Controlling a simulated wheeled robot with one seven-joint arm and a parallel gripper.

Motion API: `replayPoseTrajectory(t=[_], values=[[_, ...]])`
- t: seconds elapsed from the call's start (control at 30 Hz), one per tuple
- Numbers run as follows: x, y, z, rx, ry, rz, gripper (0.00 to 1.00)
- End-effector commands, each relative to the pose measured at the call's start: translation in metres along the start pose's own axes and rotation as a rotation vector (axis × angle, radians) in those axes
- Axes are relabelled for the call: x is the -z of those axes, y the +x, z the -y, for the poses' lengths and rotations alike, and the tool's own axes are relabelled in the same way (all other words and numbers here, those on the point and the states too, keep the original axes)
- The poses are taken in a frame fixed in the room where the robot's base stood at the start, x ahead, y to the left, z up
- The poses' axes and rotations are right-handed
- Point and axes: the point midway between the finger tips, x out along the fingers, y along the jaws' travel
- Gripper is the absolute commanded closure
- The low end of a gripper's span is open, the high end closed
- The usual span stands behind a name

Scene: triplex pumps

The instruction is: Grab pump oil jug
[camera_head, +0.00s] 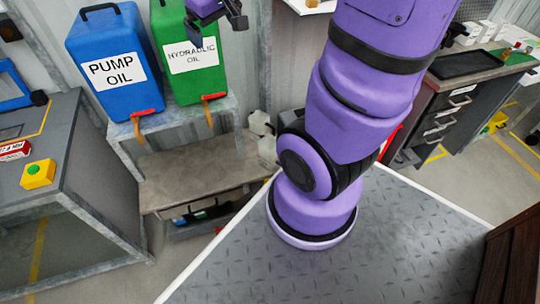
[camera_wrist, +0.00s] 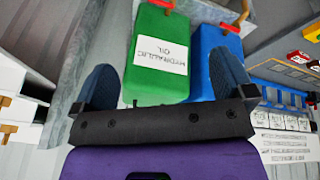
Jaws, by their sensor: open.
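A blue container labelled PUMP OIL (camera_head: 115,62) stands on a metal stand at the upper left of the head view, with a red tap at its lower front. In the wrist view the blue container (camera_wrist: 203,62) is partly behind the green one and the right finger. A green container labelled HYDRAULIC OIL (camera_head: 188,55) stands to its right. It fills the middle of the wrist view (camera_wrist: 150,88), between the fingers in the picture. My gripper (camera_wrist: 165,62) is open with nothing held. In the head view it (camera_head: 238,16) is only partly visible at the top edge, near the green container.
Whitish jugs (camera_head: 262,132) are by the wall, right of the stand, partly hidden by my arm. A lower shelf (camera_head: 195,170) under the containers has bare surface. A grey bench with a yellow button box (camera_head: 38,174) is at the left. Drawer cabinets (camera_head: 455,110) stand at the right.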

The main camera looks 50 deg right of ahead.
Motion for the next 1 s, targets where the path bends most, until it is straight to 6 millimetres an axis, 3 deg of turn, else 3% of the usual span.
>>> replayPoseTrajectory(t=[0.03,0.2,0.47,0.77,1.0], values=[[0.003,0.019,-0.007,-0.006,0.002,0.024,0.00],[0.011,0.076,-0.031,-0.023,-0.006,0.072,0.00],[0.001,0.171,-0.065,-0.023,-0.024,0.145,0.00],[-0.042,0.281,-0.093,0.021,-0.042,0.221,0.00],[-0.098,0.362,-0.101,0.085,-0.046,0.271,0.00]])
